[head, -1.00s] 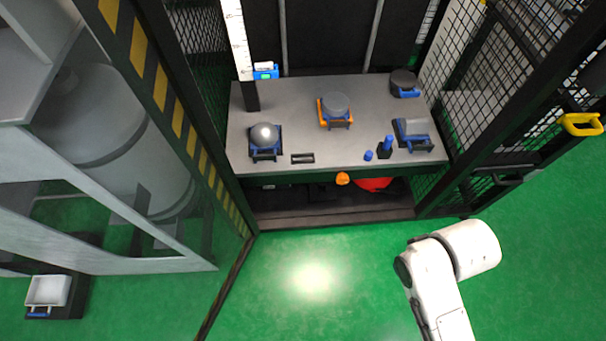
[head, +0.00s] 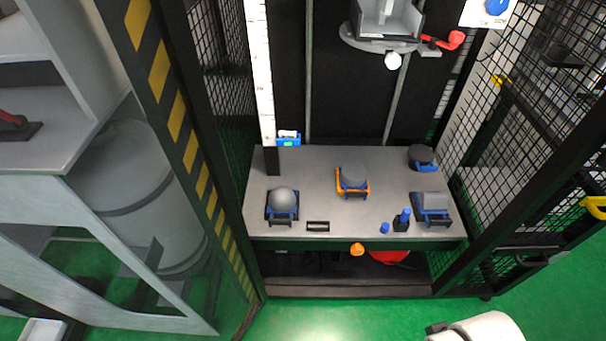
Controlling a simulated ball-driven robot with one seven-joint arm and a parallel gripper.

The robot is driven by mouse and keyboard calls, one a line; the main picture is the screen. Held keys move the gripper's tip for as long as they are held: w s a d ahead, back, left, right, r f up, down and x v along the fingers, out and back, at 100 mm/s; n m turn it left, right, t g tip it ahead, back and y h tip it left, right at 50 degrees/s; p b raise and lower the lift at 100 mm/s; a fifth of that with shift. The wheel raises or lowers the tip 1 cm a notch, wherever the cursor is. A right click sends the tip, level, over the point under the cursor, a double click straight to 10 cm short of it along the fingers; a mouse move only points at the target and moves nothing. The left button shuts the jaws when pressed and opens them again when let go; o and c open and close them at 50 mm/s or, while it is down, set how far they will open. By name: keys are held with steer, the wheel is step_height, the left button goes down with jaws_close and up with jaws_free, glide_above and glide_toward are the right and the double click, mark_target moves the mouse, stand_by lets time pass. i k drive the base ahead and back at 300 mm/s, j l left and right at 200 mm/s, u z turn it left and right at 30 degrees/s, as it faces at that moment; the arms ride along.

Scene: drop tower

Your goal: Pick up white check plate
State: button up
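I cannot surely pick out the white check plate. Pale candidates are a small white piece (head: 288,133) on a blue-green device at the white scale, and a white panel (head: 480,14) with a blue disc at the top right edge. A white tray-like piece (head: 40,331) is cut off at the bottom left. On the grey table (head: 330,208) are a grey ball (head: 283,199) in a blue holder, a grey cylinder (head: 353,176) in an orange holder, a dark disc (head: 421,154) and a grey block (head: 430,201), both with blue parts.
A carriage (head: 388,22) with a red handle hangs above the table. Mesh walls (head: 525,110) and a yellow-black striped post (head: 170,95) flank the bay. A red object (head: 390,257) lies under the table. Green floor (head: 340,318) is open in front.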

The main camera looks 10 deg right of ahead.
mark_target(282, 134)
steer(key=i+l, duration=0.2)
steer(key=i, duration=0.45)
steer(key=i+l+z, duration=0.15)
steer(key=i, duration=0.45)
